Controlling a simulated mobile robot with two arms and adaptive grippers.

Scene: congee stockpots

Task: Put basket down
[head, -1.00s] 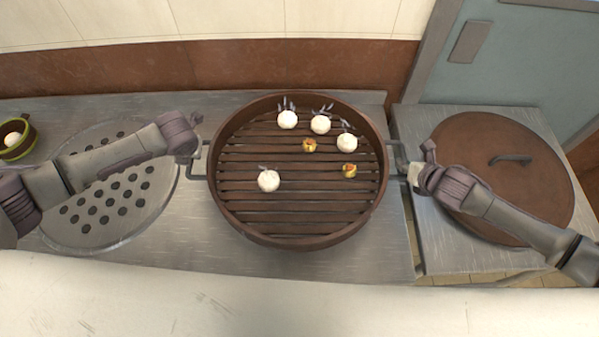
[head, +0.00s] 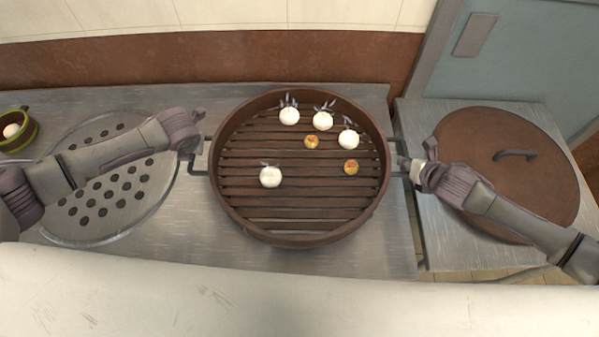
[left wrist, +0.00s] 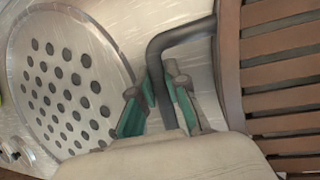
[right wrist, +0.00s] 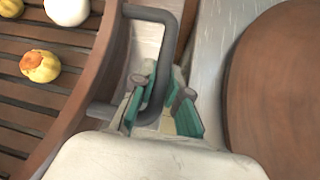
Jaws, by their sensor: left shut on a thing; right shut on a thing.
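The round brown slatted basket (head: 300,222) is in the middle of the head view, over the metal counter. It holds several white buns (head: 270,177) and two small yellow pieces (head: 351,167). My left gripper (head: 192,143) is at its left handle; the left wrist view shows the fingers (left wrist: 158,95) around the grey handle bar (left wrist: 185,32). My right gripper (head: 416,172) is at its right handle; the right wrist view shows the fingers (right wrist: 160,98) around that bar (right wrist: 150,14). Both are shut on the handles. Whether the basket's underside touches the counter is hidden.
A perforated round metal plate (head: 112,210) is set in the counter at left. A green bowl (head: 27,135) with a white item sits at the far left. A brown round lid (head: 500,130) lies to the right. A pale surface (head: 300,305) runs along the front.

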